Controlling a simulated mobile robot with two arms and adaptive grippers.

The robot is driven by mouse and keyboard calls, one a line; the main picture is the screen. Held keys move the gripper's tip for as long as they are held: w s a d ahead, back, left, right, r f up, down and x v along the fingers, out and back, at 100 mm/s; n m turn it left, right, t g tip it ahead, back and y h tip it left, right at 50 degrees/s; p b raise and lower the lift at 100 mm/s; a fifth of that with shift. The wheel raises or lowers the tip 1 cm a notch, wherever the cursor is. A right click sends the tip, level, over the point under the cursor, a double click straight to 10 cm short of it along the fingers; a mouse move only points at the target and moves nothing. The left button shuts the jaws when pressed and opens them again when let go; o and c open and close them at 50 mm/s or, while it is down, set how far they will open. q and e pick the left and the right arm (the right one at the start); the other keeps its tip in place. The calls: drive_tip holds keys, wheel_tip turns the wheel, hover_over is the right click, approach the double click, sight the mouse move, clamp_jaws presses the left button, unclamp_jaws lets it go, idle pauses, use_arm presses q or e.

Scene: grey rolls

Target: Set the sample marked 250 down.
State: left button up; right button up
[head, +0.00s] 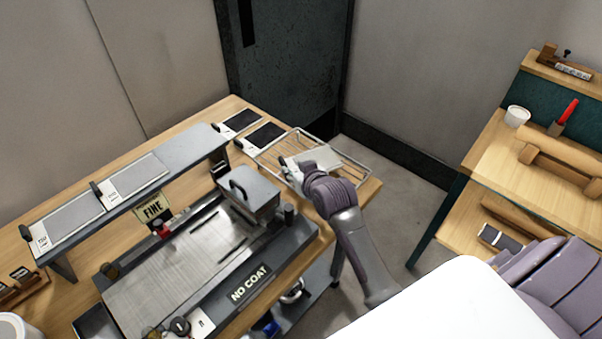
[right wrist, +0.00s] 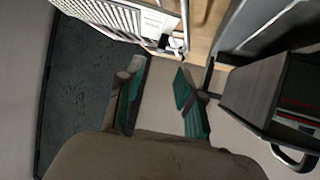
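A light grey sample panel (head: 322,159) lies on the wire rack (head: 352,160) at the bench's right end. It appears at the top of the right wrist view with a pale tag and a small clip at its edge (right wrist: 152,22). I cannot read its mark, so I cannot tell if it is 250. My right gripper (head: 297,172) is at the rack's near side and hides part of the panel's edge. In the right wrist view (right wrist: 157,80) its green-padded fingers are apart with nothing between them, just short of the clip. My left gripper is out of view.
Two dark panels (head: 260,137) with white tags lie left of the rack. A raised grey shelf (head: 190,148) holds two tagged grey panels. The coating machine (head: 165,275), marked NO COAT, fills the bench's front. A second wooden bench (head: 485,150) stands at right.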

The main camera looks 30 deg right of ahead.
drive_tip(key=shift+v, duration=2.1)
